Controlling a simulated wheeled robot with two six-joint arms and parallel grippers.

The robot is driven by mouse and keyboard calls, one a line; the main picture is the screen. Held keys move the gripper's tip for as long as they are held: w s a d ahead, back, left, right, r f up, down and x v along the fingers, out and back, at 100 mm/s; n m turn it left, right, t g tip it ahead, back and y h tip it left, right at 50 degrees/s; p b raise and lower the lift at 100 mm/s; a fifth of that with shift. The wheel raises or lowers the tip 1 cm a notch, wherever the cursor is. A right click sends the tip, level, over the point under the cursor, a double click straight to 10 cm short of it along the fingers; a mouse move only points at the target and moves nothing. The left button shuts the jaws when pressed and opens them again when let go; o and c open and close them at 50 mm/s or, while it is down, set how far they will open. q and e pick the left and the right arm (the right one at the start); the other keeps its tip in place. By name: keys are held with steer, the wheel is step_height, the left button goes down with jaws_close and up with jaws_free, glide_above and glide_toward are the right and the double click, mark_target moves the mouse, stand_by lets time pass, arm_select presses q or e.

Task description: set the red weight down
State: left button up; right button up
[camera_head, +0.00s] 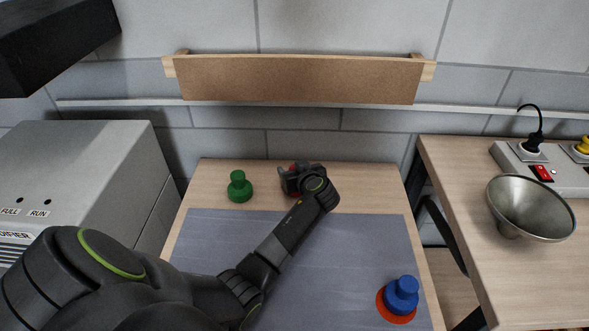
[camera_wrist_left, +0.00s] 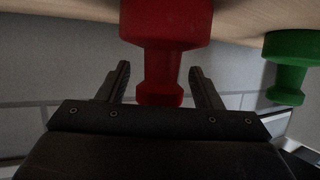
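The red weight (camera_wrist_left: 165,22) fills the upper middle of the left wrist view, its narrower knob pointing down in that picture. In the head view only a small red patch of the red weight (camera_head: 293,168) shows, mostly hidden by my left gripper (camera_head: 298,180) at the back of the wooden table. In the wrist view the fingers of my left gripper (camera_wrist_left: 160,82) are apart on either side of the knob, with a gap on both sides. My right gripper is out of view.
A green weight (camera_head: 239,187) stands left of my left gripper. A blue weight (camera_head: 403,294) stands on a red disc (camera_head: 382,304) on the grey mat (camera_head: 350,255). A wooden shelf (camera_head: 300,80) hangs behind. A metal funnel (camera_head: 540,220) stands on the right table.

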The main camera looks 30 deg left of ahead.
arm_select(q)
steer(key=shift+r, duration=0.15)
steer(key=shift+s+d, duration=0.15)
steer(key=shift+d, duration=0.1)
steer(key=b+v, duration=0.1)
steer(key=v, duration=1)
steer(key=shift+s+r, duration=0.2)
steer(key=shift+r, duration=0.1)
